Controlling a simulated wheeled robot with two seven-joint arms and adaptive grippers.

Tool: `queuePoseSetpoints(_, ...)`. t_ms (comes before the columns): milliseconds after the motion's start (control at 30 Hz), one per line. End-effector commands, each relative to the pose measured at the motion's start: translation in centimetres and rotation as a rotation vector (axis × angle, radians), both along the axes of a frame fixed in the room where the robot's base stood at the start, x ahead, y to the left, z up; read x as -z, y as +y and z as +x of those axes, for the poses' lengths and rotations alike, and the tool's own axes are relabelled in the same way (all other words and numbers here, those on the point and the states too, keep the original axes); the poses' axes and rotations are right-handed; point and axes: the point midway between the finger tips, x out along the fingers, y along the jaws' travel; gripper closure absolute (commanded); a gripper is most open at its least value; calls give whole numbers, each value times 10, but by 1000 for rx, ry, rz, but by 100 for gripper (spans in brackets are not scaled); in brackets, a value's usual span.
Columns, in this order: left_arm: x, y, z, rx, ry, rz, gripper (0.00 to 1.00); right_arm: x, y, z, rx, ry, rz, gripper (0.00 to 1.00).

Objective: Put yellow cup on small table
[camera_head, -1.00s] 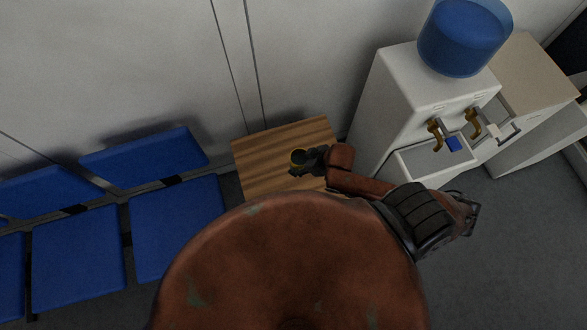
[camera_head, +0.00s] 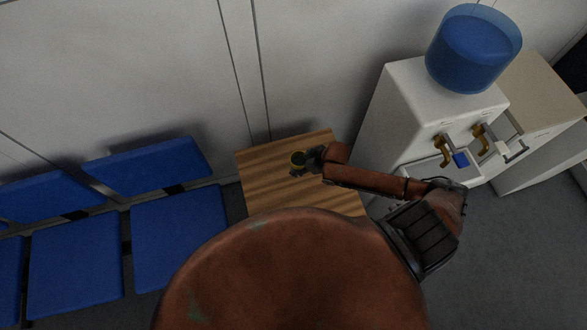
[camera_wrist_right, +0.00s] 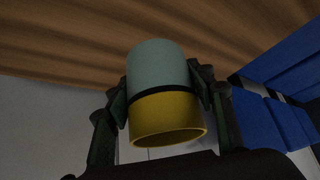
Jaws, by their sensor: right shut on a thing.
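The yellow cup (camera_head: 297,158) is over the small wooden table (camera_head: 268,190), near its back edge. In the right wrist view the cup (camera_wrist_right: 168,118) has a yellow rim half, a black band and a pale grey-green base half. Its base points toward the wooden top (camera_wrist_right: 60,45), and it looks about upright. My right gripper (camera_head: 303,164) reaches in from the right, its fingers (camera_wrist_right: 160,95) shut on both sides of the cup. I cannot tell whether the base touches the table. My left gripper is not in view.
Blue chairs (camera_head: 178,218) stand left of the table. A white water dispenser (camera_head: 405,105) with a blue bottle (camera_head: 473,48) stands at right, beside a beige cabinet (camera_head: 540,85). A pale wall (camera_head: 120,70) is behind the table. Much of the tabletop is bare.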

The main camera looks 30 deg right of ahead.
Motion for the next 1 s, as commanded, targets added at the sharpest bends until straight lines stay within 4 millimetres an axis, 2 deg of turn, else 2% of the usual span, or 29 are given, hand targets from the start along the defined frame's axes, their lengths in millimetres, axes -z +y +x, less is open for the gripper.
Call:
queuePoseSetpoints(33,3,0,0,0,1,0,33,8,3,9,2,-4,1,81)
queuePoseSetpoints(200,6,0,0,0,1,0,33,24,8,21,-1,-4,0,81)
queuePoseSetpoints(367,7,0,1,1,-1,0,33,30,10,26,0,-4,1,81)
queuePoseSetpoints(600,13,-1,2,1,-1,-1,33,61,10,27,0,-4,0,81)
queuePoseSetpoints(967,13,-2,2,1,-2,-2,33,65,10,27,-1,-5,0,81)
queuePoseSetpoints(1000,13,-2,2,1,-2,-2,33,65,10,27,-1,-4,-1,48)
